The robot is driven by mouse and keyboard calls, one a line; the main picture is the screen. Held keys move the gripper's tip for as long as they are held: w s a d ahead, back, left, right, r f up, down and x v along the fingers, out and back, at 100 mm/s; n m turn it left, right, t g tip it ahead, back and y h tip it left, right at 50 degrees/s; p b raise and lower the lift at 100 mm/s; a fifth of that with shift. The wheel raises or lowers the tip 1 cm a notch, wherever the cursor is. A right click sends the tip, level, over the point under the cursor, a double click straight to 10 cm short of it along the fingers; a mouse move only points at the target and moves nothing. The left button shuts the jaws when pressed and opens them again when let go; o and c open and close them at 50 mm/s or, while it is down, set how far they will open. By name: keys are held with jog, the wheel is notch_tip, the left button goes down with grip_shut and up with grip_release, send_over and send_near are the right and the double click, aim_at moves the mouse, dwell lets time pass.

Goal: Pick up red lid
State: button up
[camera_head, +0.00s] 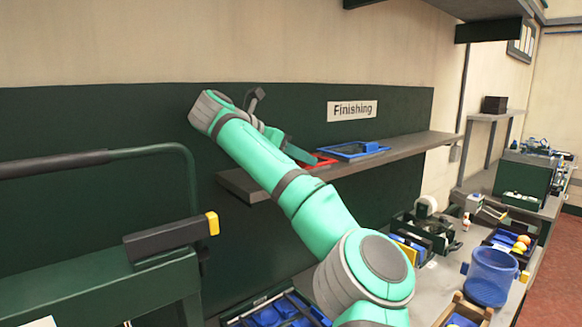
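A red, flat-looking object (325,161), which looks like the red lid, lies on the wall shelf (405,148) just left of a blue tray (345,151). My arm covers part of it, so its full shape is hidden. My gripper (298,153) is at the far end of my green arm, above the shelf and close to the red object's left side. Its fingers are mostly hidden and too small to show whether they are open or touching the red object.
A small blue item (370,147) sits at the blue tray's right side. A "Finishing" sign (352,110) hangs on the wall behind. The shelf's right end is clear. Below right, a workbench holds a blue bucket (490,274) and bins. A green frame (100,285) stands at left.

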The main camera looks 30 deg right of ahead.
jog(key=shift+d+f, duration=0.15)
jog(key=shift+d, duration=0.25)
jog(key=shift+w+a, duration=0.1)
jog(key=shift+w, duration=0.05)
grip_shut()
jog(key=shift+a+r, duration=0.1)
jog(key=shift+r, duration=0.3)
notch_tip(320, 180, up, 9)
